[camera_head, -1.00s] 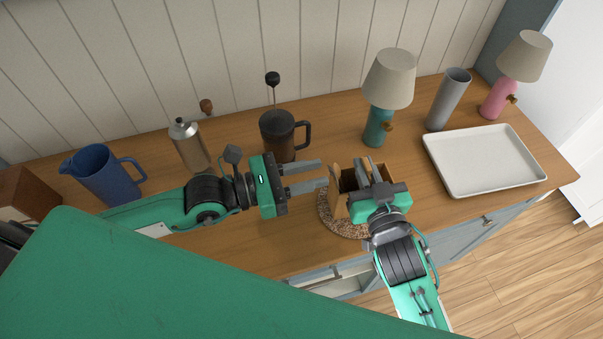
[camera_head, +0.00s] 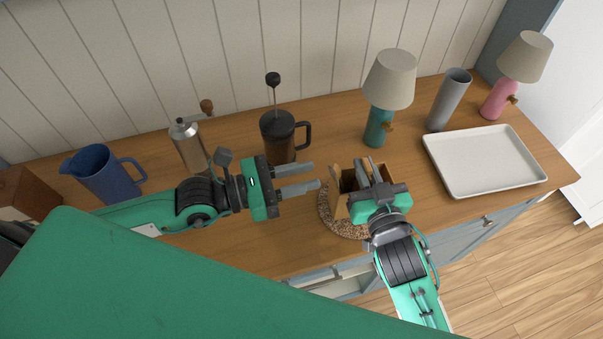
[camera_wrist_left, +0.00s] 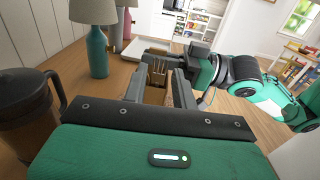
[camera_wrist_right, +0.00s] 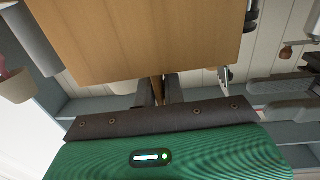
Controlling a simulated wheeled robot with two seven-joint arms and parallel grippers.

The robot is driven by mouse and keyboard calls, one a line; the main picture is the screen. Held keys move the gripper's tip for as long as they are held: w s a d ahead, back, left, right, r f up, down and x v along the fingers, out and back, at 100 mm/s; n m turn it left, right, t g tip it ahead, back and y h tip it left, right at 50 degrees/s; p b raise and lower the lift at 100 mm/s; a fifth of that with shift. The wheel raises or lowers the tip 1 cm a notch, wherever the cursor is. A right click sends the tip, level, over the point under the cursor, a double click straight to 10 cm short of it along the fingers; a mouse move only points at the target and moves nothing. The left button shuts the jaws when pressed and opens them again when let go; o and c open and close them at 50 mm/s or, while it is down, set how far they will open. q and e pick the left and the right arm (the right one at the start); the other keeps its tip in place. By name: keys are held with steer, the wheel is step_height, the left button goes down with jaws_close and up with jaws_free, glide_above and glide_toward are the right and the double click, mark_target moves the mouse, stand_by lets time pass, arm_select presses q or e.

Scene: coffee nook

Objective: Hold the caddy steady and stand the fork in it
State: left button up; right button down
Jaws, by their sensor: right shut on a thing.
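The caddy (camera_head: 348,184) is a small wooden box on a round woven mat (camera_head: 330,219). My right gripper (camera_head: 369,167) is over its right part, shut on what looks like its wooden wall; a brown strip (camera_wrist_right: 158,89) shows between the fingers in the right wrist view. A slim, pale wooden piece (camera_head: 335,174) stands at the caddy's left side, leaning slightly; it may be the fork, but I cannot tell for sure. My left gripper (camera_head: 316,176) is open and empty, just left of the caddy and apart from it. The caddy also shows in the left wrist view (camera_wrist_left: 157,74).
A French press (camera_head: 278,138), a grinder (camera_head: 188,145) and a blue jug (camera_head: 103,176) stand behind and left. A teal lamp (camera_head: 377,120), a grey cup (camera_head: 447,102), a pink lamp (camera_head: 497,98) and a white tray (camera_head: 485,160) are right. The counter's front edge is close.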

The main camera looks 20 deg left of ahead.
steer(key=c, duration=1.4)
jaws_free()
